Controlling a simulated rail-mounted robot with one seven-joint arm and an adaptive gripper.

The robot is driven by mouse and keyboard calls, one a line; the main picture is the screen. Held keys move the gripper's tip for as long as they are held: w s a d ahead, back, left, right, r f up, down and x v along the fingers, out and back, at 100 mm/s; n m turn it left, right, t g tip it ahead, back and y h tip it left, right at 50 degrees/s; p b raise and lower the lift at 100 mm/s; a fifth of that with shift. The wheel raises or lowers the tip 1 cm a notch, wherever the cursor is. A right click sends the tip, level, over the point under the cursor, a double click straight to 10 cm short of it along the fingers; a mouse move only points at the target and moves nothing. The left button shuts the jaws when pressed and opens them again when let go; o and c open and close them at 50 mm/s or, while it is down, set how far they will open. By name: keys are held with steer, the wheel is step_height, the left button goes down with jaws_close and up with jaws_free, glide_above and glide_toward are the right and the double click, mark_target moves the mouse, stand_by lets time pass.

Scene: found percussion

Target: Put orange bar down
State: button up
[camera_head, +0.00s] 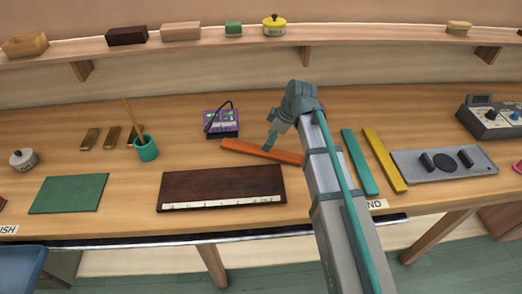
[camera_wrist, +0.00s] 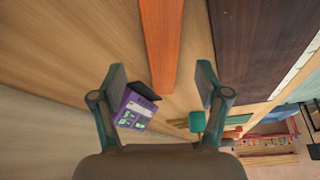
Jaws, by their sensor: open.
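The orange bar (camera_head: 240,148) lies slantwise on the wooden table, behind the dark brown board. Part of it is hidden behind my arm and gripper. My gripper (camera_head: 270,142) is over the bar in the head view. In the wrist view my gripper (camera_wrist: 161,76) is open, with its two fingers spread apart on either side of the near end of the orange bar (camera_wrist: 160,45). A gap shows between each finger and the bar. I cannot tell the exact height of the fingertips over the table.
The dark brown board (camera_head: 220,187) lies in front of the bar. A purple device (camera_head: 222,124) stands behind. A teal bar (camera_head: 359,162) and yellow bar (camera_head: 384,159) lie right of my arm. Bare table lies between cup and bar.

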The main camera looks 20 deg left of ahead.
mark_target(261, 151)
steer(key=shift+s+p+x, duration=0.2)
steer(key=shift+p+x, duration=0.8)
steer(key=shift+x, duration=1.8)
steer(key=shift+a+r, duration=0.1)
jaws_close()
steer(key=shift+r, duration=0.1)
